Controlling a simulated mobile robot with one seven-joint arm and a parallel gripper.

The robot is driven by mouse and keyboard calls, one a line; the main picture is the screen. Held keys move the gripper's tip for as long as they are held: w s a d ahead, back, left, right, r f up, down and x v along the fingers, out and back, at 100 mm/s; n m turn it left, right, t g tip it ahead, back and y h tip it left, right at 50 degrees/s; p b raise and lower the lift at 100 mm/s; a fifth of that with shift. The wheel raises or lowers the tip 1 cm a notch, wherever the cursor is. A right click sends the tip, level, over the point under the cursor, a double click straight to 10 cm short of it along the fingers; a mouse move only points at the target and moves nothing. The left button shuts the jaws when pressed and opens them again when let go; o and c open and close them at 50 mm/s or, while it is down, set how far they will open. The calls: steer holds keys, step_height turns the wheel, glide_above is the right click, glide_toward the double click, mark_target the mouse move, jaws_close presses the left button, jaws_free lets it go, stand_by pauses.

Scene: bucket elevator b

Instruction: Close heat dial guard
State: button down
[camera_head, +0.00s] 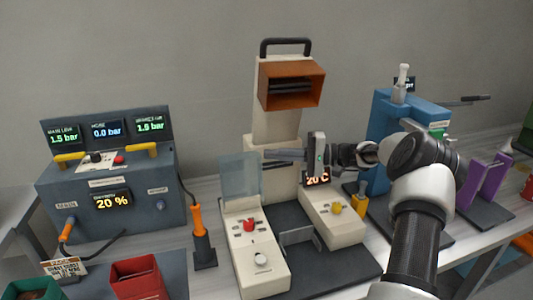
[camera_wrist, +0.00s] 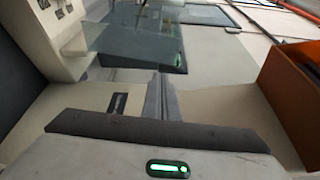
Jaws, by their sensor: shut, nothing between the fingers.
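A clear, bluish guard panel (camera_head: 240,176) stands raised, nearly upright, at the back of the left cream control box (camera_head: 262,272) of the middle machine. Its front is uncovered, showing a red dial (camera_head: 249,225) and a white knob (camera_head: 261,259). The panel also shows as a see-through sheet in the wrist view (camera_wrist: 135,45). My gripper (camera_head: 268,154) is shut and empty, pointing left, at about the height of the panel's upper edge and just right of it. In the wrist view its fingers (camera_wrist: 160,92) point toward the panel; whether they touch it I cannot tell.
The cream column with an orange hopper (camera_head: 292,84) rises close behind my gripper. The right cream box (camera_head: 332,218) carries a yellow knob and a 20 C display. A grey gauge unit (camera_head: 110,195) stands left, a blue machine (camera_head: 380,125) right. Space above the left box's front is clear.

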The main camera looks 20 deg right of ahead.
mark_target(247, 155)
steer(key=x, duration=0.8)
steer(key=shift+a, duration=0.25)
steer(key=shift+s+f, duration=0.1)
steer(key=shift+s+f+n+y+b, duration=0.45)
steer(key=shift+s+f+n+b, duration=0.85)
steer(key=shift+s+b, duration=1.35)
steer(key=shift+s+f+n+y+b, duration=0.5)
steer(key=shift+s+f+n+b, duration=0.8)
steer(key=shift+s+b, duration=1.35)
steer(key=shift+s+f+n+y+b, duration=0.45)
steer(key=shift+s+f+n+b, duration=1.05)
steer(key=shift+s, duration=1.95)
steer(key=shift+r, duration=0.25)
steer(key=shift+r, duration=0.1)
